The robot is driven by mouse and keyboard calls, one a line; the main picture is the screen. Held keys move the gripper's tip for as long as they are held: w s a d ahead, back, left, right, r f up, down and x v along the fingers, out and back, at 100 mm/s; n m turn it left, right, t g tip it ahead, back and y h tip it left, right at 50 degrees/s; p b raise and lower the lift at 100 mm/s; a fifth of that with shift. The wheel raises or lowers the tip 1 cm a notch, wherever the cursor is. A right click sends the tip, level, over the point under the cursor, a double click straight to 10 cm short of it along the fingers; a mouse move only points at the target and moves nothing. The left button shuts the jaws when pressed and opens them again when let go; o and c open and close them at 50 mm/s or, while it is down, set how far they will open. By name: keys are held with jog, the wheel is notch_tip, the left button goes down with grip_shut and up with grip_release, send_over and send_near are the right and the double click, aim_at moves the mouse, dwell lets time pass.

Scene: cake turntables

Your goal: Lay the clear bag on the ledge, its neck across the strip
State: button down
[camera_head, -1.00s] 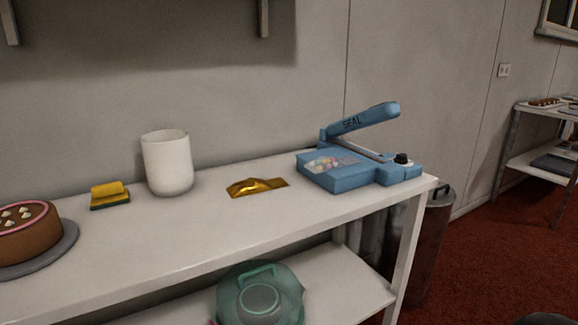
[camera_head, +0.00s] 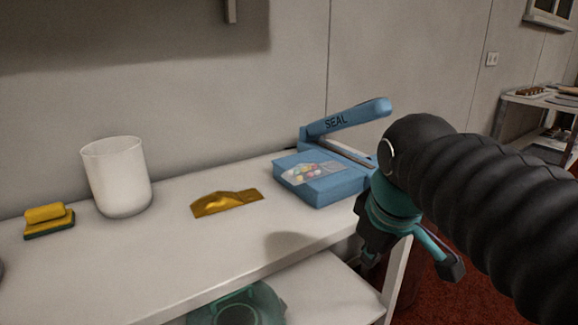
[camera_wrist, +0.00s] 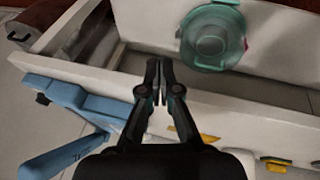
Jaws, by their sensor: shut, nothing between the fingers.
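The clear bag (camera_head: 311,172) with several coloured sweets lies on the ledge of the blue sealer (camera_head: 329,187) at the table's right end. Its clear end points toward the strip (camera_head: 350,153); I cannot tell if the neck crosses it. The sealer's arm, marked SEAL, is raised. My gripper (camera_head: 368,258) is to the right of and nearer than the bag, apart from it. In the wrist view my gripper (camera_wrist: 157,82) is shut and empty, with the blue sealer (camera_wrist: 75,98) to its left. The bag is not discernible there.
A teal lidded container (camera_head: 237,308) sits on the lower shelf. The table front between packet and edge is clear.

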jog(key=w+a+r+n+g, duration=0.1)
jog(key=w+a+r+n, duration=0.6)
jog(key=w+r+n, duration=0.3)
jog(key=n+g+h, duration=0.1)
jog(key=n+h, duration=0.1)
jog(key=n, duration=0.8)
send_near(291, 180)
jog(key=s+a+r, duration=0.3)
jog(key=x, duration=0.3)
jog(key=b+x, duration=0.1)
jog(key=x, duration=0.2)
jog(key=b+x, duration=0.1)
jog(key=x, duration=0.2)
jog(key=shift+s+d+f, duration=0.15)
jog(key=shift+s+f, duration=0.2)
jog(key=shift+f, duration=0.1)
jog(key=shift+w+d, duration=0.7)
jog(key=shift+w, duration=0.25)
jog(key=shift+w+d, duration=0.5)
jog(key=shift+w, duration=0.15)
jog(key=shift+n, duration=0.3)
